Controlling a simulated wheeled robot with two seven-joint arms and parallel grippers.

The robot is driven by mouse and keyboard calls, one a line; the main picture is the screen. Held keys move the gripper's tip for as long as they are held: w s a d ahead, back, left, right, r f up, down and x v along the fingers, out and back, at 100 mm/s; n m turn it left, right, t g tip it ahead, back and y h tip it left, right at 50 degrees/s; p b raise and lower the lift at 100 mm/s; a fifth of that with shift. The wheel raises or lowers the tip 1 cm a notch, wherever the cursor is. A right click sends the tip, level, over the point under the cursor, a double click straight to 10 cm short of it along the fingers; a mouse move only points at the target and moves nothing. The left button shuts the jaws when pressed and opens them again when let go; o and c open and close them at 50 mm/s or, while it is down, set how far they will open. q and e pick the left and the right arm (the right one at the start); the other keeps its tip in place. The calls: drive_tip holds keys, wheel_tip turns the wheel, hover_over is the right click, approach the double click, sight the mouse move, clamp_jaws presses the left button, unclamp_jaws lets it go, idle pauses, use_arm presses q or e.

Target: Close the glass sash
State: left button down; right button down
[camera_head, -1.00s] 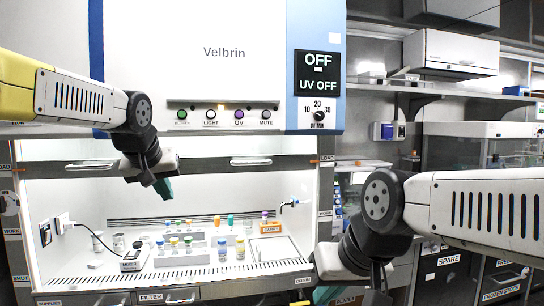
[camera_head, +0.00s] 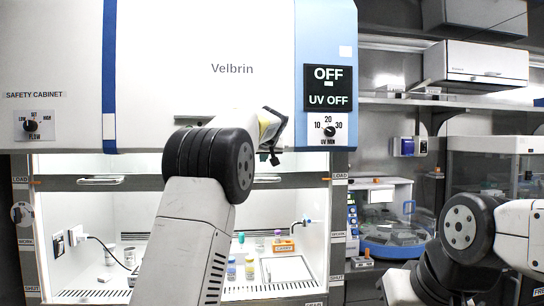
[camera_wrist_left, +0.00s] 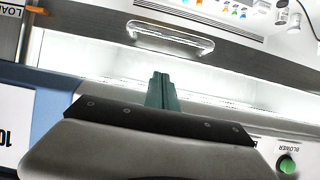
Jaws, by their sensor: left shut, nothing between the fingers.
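The glass sash of the Velbrin cabinet has a dark grey lower rail (camera_head: 60,184) with two bar handles, a left one (camera_head: 100,181) and a right one (camera_head: 266,179). The rail is level with the LOAD mark, above the WORK and SHUT marks, so the front stands open below it. My left gripper (camera_head: 272,158) is raised in front of the cabinet, just above the right handle. In the left wrist view its teal fingers (camera_wrist_left: 161,88) are shut and empty, pointing towards the rail and apart from the handle (camera_wrist_left: 170,38). My right gripper is out of view; only that arm shows.
Inside the cabinet are vials (camera_head: 249,268), an orange rack (camera_head: 284,246) and a corded device on the left. My left arm hides the middle of the opening. A control panel (camera_head: 328,103) is above right. A round blue-rimmed machine (camera_head: 395,238) stands right of the cabinet.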

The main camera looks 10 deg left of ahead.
sight(262, 180)
use_arm(q)
drive_tip(key=x, duration=0.4)
drive_tip(key=shift+w+a+f, duration=0.1)
drive_tip(key=shift+w+f, duration=0.05)
drive_tip(key=shift+f, duration=0.2)
drive_tip(key=f, duration=0.3)
drive_tip(key=shift+s+f, duration=0.15)
drive_tip(key=shift+s, duration=0.25)
